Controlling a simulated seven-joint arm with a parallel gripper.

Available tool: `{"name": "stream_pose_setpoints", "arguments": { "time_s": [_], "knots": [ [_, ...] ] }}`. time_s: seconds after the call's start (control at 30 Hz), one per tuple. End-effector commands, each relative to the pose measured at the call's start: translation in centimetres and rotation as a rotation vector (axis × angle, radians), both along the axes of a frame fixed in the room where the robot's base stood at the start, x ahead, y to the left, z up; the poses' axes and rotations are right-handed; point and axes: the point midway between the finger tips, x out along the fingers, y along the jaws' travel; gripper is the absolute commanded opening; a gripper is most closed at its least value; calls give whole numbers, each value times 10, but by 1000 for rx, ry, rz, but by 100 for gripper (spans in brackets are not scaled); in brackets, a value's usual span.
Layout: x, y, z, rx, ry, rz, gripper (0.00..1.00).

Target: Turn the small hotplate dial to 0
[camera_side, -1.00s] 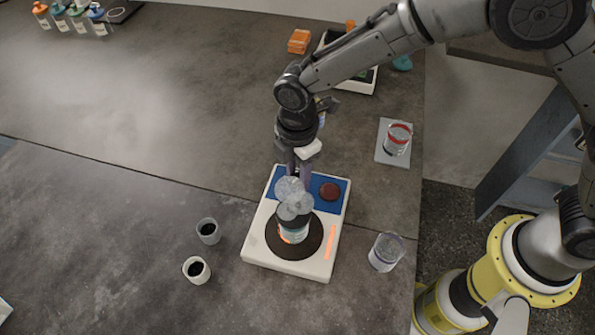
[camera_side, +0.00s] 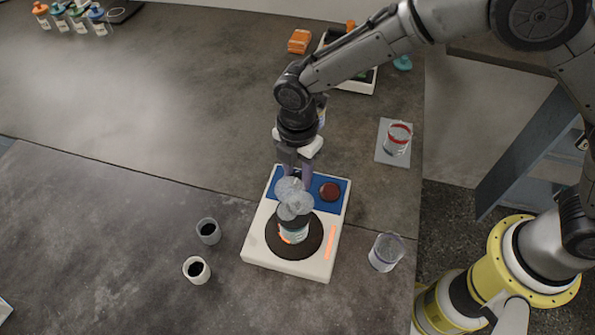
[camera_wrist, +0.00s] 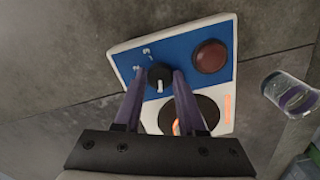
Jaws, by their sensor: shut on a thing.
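The hotplate (camera_side: 259,253) is a white unit with a blue panel (camera_side: 343,186), a round black plate and an orange strip. The small dial (camera_wrist: 160,76) is a black knob with a white pointer line, on the blue panel in the wrist view. White marks are printed to its upper left; I cannot read them surely. My gripper (camera_wrist: 156,82) is shut on the dial, one purple finger on each side. The pointer line points toward the bottom of the wrist view. In the side view my gripper (camera_side: 294,172) hides the dial.
A jar (camera_side: 293,232) with clear discs over it stands on the black plate, close to my fingers. A larger red-brown knob (camera_side: 330,191) is beside the dial. A glass (camera_side: 386,252) stands right, two small cups (camera_side: 208,231) left. A red-rimmed beaker (camera_side: 397,138) is at upper right.

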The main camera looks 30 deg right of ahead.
Motion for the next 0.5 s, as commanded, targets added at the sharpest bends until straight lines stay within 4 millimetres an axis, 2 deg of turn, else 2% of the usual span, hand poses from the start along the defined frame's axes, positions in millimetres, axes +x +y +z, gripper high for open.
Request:
{"name": "stream_pose_setpoints", "arguments": {
  "time_s": [0.03, 0.17, 0.2, 0.5],
  "knots": [
    [1, 2, 3, 4, -5, 5, 43],
    [1, 1, 2, 3, -4, 4, 66],
    [1, 1, 2, 3, -3, 3, 69],
    [0, 1, 2, 1, -2, 1, 69]
  ]
}}
